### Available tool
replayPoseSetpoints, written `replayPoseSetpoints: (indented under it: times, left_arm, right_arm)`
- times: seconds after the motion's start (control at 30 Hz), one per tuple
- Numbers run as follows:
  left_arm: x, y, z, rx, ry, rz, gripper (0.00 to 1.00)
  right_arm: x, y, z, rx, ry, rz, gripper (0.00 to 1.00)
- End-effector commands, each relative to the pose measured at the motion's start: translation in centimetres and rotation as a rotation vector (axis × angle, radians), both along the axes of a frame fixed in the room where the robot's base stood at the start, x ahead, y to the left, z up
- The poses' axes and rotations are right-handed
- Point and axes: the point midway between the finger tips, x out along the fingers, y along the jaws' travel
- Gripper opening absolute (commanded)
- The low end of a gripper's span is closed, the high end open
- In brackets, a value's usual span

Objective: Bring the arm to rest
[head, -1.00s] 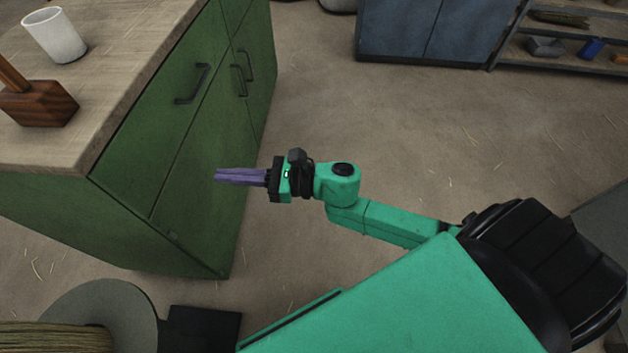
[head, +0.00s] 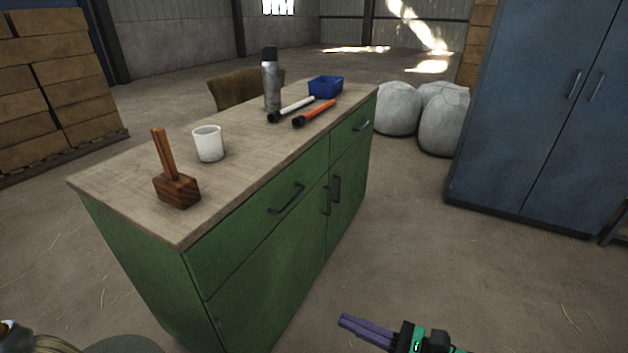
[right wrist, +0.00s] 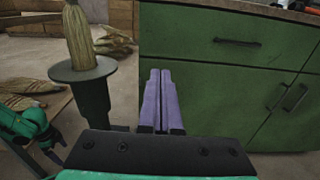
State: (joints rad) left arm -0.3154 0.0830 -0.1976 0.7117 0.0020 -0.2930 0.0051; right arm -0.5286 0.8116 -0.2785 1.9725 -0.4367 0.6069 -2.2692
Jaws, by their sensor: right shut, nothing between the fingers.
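My right gripper (head: 342,320) is at the bottom edge of the head view, in front of the green cabinet. Its two purple fingers lie together, shut and empty. The fingers also show in the right wrist view (right wrist: 160,100), pressed side by side with the green cabinet front beyond them. A green and black arm part (right wrist: 25,128), apparently of my left arm, shows at the left of the right wrist view.
The green workbench (head: 262,262) carries a wooden mallet (head: 176,188), white cup (head: 208,144), spray can (head: 271,85), two tubes and blue bin (head: 325,87). A straw bundle (right wrist: 78,38) stands on a round dark stand (right wrist: 82,72). A blue cabinet (head: 530,120) is right; floor between is clear.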

Motion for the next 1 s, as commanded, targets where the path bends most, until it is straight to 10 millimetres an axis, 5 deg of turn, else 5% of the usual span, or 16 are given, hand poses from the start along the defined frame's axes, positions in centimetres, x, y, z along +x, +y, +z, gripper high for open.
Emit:
replayPoseSetpoints:
  times: [0.17, 0.27, 0.33, 0.43, 0.5, 0.63, 0.67, 0.8, 1.0]
  left_arm:
    - [-0.2, 0.1, 1.8, 0.001, 0.002, -0.001, 1.00]
    - [-0.5, 0.1, 3.6, 0.000, 0.001, -0.002, 1.00]
    - [-0.6, 0.1, 4.8, 0.000, 0.001, -0.003, 1.00]
    - [-1.0, 0.2, 6.3, 0.001, 0.003, -0.005, 1.00]
    - [-1.1, 0.2, 7.4, 0.001, 0.002, -0.006, 1.00]
    - [-1.5, 0.3, 9.0, 0.001, 0.003, -0.007, 1.00]
    - [-1.5, 0.3, 9.3, 0.001, 0.003, -0.007, 1.00]
    - [-1.7, 0.3, 9.9, 0.001, 0.003, -0.008, 1.00]
    - [-1.7, 0.4, 9.8, 0.001, 0.003, -0.008, 1.00]
  right_arm:
    - [3.4, -4.9, -4.3, 0.135, 0.343, -0.231, 0.00]
    - [4.8, -10.9, -10.7, 0.372, 0.740, -0.529, 0.00]
    - [3.9, -14.8, -15.9, 0.598, 1.016, -0.765, 0.00]
    - [-0.4, -18.9, -23.4, 0.978, 1.356, -1.117, 0.00]
    - [-5.0, -20.1, -28.1, 1.267, 1.536, -1.372, 0.00]
    - [-15.3, -19.2, -34.4, 1.791, 1.699, -1.850, 0.00]
    - [-17.5, -18.6, -35.3, -1.815, -1.634, 1.872, 0.00]
    - [-24.7, -16.1, -37.3, -1.679, -1.235, 1.737, 0.00]
    - [-26.5, -15.5, -37.9, -1.646, -1.132, 1.705, 0.00]
